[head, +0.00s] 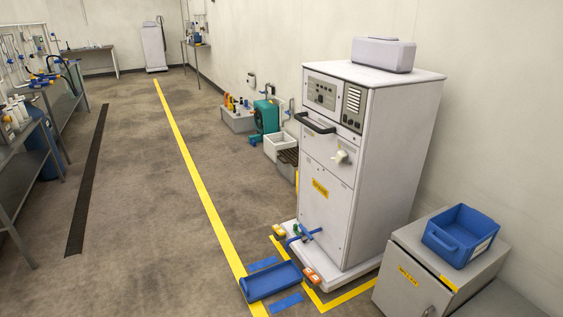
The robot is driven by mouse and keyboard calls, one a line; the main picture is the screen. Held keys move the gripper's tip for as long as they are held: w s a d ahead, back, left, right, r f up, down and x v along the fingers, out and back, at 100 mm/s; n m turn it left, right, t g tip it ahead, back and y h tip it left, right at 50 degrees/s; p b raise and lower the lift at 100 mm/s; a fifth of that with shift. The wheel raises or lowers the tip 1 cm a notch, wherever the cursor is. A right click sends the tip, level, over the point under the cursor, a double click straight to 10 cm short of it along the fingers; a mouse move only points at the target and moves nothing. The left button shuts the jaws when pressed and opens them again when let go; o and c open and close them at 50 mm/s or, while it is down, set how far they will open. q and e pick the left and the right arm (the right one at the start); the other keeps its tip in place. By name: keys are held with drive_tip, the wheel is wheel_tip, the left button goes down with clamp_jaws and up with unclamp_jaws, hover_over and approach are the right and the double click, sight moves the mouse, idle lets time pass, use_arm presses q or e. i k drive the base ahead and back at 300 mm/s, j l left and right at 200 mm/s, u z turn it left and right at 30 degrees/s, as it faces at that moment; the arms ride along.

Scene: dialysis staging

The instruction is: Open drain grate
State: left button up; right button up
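A long, narrow dark strip that looks like the drain grate (88,183) runs along the concrete floor at the left of the head view. It appears to lie flat in the floor, beside the legs of the left bench. Its slots are too small to make out, and I see no raised section. Neither of my grippers is in view, and nothing of my arms shows near the strip.
Metal benches (35,120) line the left side. A yellow floor line (190,165) runs down the middle, with clear floor between it and the strip. A white machine (345,165), blue tray (270,282) and grey cabinet (425,265) with a blue bin (460,235) stand right.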

sight(293, 156)
drive_tip(key=i+j+u, duration=0.9)
drive_tip(key=i, duration=0.55)
drive_tip(key=i+j+u, duration=0.25)
drive_tip(key=i, duration=0.55)
drive_tip(key=i+z, duration=0.2)
drive_tip(key=i, duration=0.35)
drive_tip(key=i+z, duration=0.2)
drive_tip(key=i, duration=0.35)
drive_tip(key=i+z, duration=0.2)
drive_tip(key=i, duration=0.4)
drive_tip(key=i+j+z, duration=0.2)
drive_tip(key=i, duration=0.3)
drive_tip(key=i+l+z, duration=0.1)
drive_tip(key=i+l, duration=0.15)
drive_tip(key=i, duration=0.2)
drive_tip(key=i+l+z, duration=0.15)
drive_tip(key=i, duration=0.3)
drive_tip(key=i+l+z, duration=0.1)
drive_tip(key=i+l, duration=0.2)
drive_tip(key=i, duration=0.15)
